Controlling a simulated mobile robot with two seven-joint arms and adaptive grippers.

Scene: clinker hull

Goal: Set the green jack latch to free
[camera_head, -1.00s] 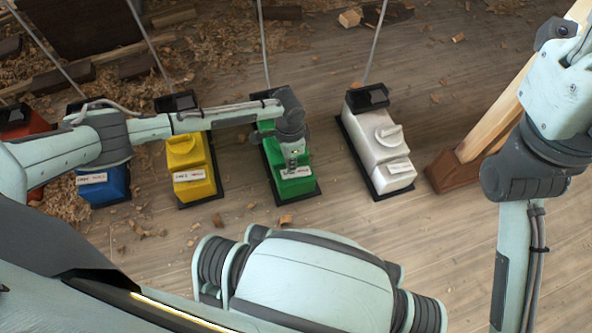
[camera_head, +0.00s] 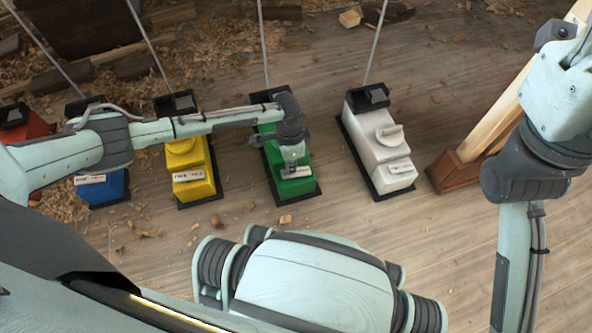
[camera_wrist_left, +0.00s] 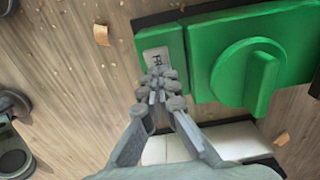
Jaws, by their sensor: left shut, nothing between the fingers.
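The green jack (camera_head: 294,187) stands on a dark base on the floor, in the middle of the row in the head view. In the left wrist view its round green knob (camera_wrist_left: 248,75) with a raised bar sits on the housing. Beside it is a smaller green block with a white label (camera_wrist_left: 157,60) whose print is partly covered. My left gripper (camera_head: 290,168) is over the front part of the green jack. In the left wrist view the left gripper (camera_wrist_left: 160,90) is shut and empty, its fingertips at the label's edge. Contact cannot be told. My right gripper is not in view.
A yellow jack (camera_head: 191,178) and a blue jack (camera_head: 115,187) stand left of the green one, a red one (camera_head: 30,127) farther left. A white jack (camera_head: 378,150) stands to its right. Wood shavings (camera_head: 225,50) litter the floor. The floor in front is mostly clear.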

